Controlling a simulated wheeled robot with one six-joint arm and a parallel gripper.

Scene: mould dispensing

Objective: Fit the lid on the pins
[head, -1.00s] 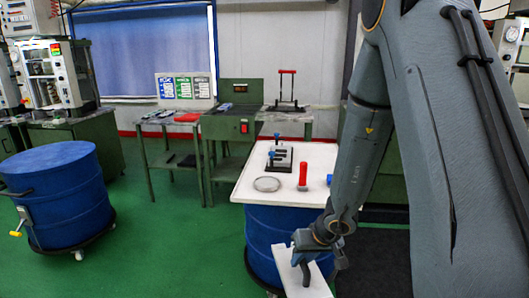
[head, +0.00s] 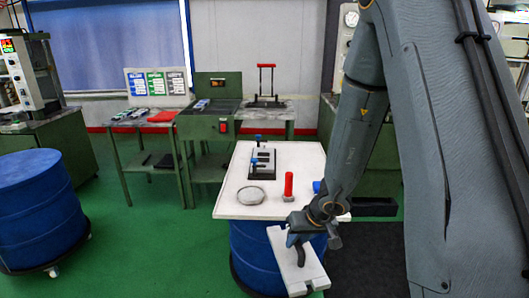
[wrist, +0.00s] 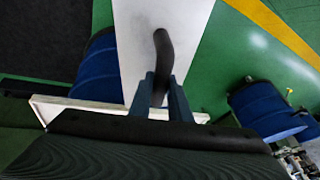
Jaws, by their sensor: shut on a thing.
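My gripper (head: 298,240) is shut on the black handle (head: 301,256) of a white, flat, oblong lid (head: 288,277). The lid hangs tilted in front of the near edge of the white-topped table. In the wrist view the fingers (wrist: 161,92) close on the curved black handle (wrist: 163,48), with the lid (wrist: 192,28) behind it. A black fixture (head: 262,166) with blue-topped uprights stands on the table, beyond the gripper and to its left. I cannot tell for sure whether these uprights are the pins.
The white tabletop (head: 232,205) rests on a blue drum (head: 252,262). It bears a grey round dish (head: 251,195), a red-handled tool (head: 289,185) and a blue item (head: 317,187). Another blue drum (head: 38,215) stands left. Green benches (head: 209,125) line the back. Green floor lies clear between.

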